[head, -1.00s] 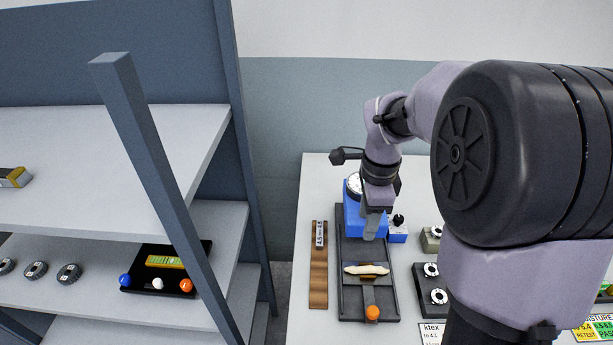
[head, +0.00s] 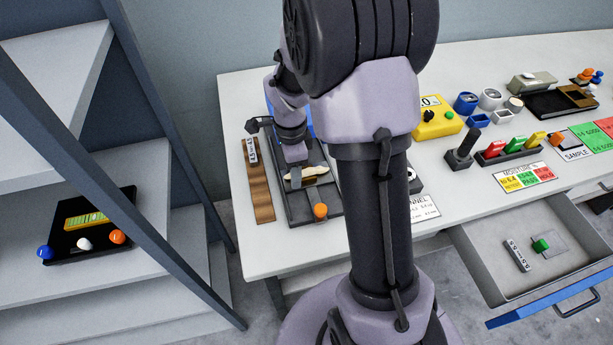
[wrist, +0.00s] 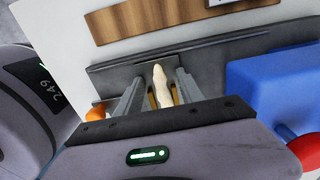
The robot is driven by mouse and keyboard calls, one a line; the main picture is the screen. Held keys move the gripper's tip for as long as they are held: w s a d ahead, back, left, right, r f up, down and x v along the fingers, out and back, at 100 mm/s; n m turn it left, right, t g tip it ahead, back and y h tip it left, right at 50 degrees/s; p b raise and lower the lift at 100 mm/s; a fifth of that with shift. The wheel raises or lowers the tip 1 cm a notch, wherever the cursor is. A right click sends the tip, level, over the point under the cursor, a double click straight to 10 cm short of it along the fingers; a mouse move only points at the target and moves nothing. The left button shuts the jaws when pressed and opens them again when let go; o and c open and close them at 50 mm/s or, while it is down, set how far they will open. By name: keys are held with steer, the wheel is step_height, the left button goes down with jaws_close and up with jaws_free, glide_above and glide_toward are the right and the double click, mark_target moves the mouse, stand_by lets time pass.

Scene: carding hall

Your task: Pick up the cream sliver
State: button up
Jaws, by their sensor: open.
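The cream sliver (head: 317,171) is a pale, elongated piece lying across the dark grey channel tray (head: 285,208) on the table. My gripper (head: 294,174) is down over the tray at the sliver, hiding part of it in the head view. In the wrist view the sliver (wrist: 161,86) lies between the two grey fingers of my gripper (wrist: 160,76). The fingers are open, one on each side, with a gap showing at both sides of it. A brown-yellow piece shows beside the sliver there.
An orange knob (head: 320,211) stands at the tray's front end. A wooden strip (head: 263,195) lies left of the tray, and a blue block (wrist: 272,88) stands close to the gripper. A shelf unit (head: 185,240) is at left. A drawer (head: 500,285) hangs open at right.

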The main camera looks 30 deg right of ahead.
steer(key=shift+r, duration=0.15)
steer(key=shift+c, duration=0.6)
jaws_close()
